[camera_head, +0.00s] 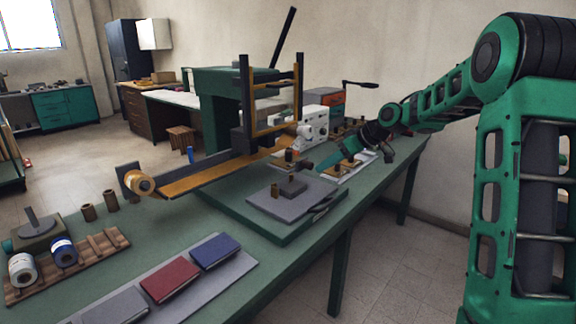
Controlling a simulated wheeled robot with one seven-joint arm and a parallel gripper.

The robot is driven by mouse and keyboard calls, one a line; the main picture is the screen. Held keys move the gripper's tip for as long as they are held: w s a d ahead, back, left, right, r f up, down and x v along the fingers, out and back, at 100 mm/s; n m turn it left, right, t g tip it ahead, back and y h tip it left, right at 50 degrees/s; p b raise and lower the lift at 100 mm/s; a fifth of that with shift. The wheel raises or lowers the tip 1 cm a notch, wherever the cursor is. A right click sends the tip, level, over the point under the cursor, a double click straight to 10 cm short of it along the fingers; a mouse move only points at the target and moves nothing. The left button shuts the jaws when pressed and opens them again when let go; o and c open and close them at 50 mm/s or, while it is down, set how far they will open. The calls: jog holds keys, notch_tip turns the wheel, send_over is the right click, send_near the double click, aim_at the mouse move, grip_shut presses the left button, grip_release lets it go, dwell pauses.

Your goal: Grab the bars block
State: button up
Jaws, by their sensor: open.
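My gripper (358,158) is at the end of my green arm, low over the far right part of the green workbench. Its jaws are open. Just below and beside it, small brass-and-dark blocks (345,168) stand on a pale tray (366,158); my gripper partly covers this spot. I cannot make out any bar pattern on these pieces, so I cannot tell which one is the bars block. I see no block between the jaws, and contact with the blocks cannot be told at this size.
The green workbench (225,297) holds a grey plate (262,203) with small blocks, a guillotine-like machine (222,85), a white device (312,125), and red and blue books (170,279) on a grey board. Thread spools (63,250) sit at left. Open floor (420,280) lies right of the bench.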

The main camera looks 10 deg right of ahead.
aim_at(288, 153)
jog(key=w+a+r+n+t+y, duration=0.25)
jog(key=w+y, duration=0.25)
jog(key=w, duration=0.4)
jog(key=shift+n+g, duration=0.25)
jog(key=shift+n, duration=0.1)
jog(key=x, duration=1)
jog(key=shift+f, duration=0.35)
grip_shut()
